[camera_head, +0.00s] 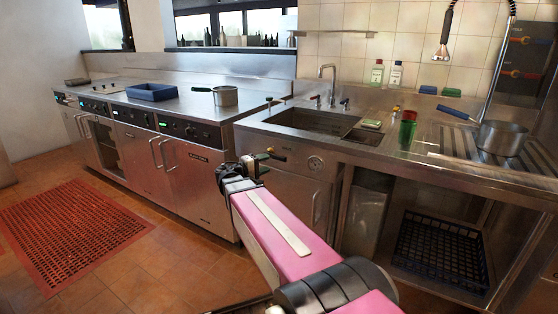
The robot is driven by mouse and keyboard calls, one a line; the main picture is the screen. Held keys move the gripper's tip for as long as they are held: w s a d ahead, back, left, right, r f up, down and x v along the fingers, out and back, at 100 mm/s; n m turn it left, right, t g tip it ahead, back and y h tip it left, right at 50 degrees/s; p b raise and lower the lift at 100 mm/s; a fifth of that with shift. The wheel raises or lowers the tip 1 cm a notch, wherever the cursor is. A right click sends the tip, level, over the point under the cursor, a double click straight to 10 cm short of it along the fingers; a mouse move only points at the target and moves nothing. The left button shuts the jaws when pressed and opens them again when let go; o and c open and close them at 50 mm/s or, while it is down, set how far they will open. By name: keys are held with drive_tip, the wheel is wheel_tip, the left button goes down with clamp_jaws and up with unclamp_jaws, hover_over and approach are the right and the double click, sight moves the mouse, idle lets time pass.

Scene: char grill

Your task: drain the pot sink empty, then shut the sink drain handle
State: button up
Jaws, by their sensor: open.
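The pot sink (318,121) is a steel basin set in the counter, right of the cooking line. From this angle I cannot tell whether water is in it. A small brass fitting with a dark lever (277,157) shows at the cabinet front below the sink's left end; it looks like the drain handle, but is too small to read its setting. My gripper (258,162) is open and dark, at the end of my pink arm. In the picture it is just left of the lever and partly overlaps it; I cannot tell whether they touch.
A faucet (329,84) stands behind the sink. A steel pot (501,137) sits on the right drainboard, and a green cup (407,130) stands right of the sink. Another pot (225,96) and a blue tray (153,92) are on the left counter. A red mat (68,230) lies on the floor.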

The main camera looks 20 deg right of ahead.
sight(279, 159)
drive_tip(key=x, duration=0.8)
drive_tip(key=shift+w+d, duration=0.1)
drive_tip(key=shift+d, duration=0.05)
clamp_jaws()
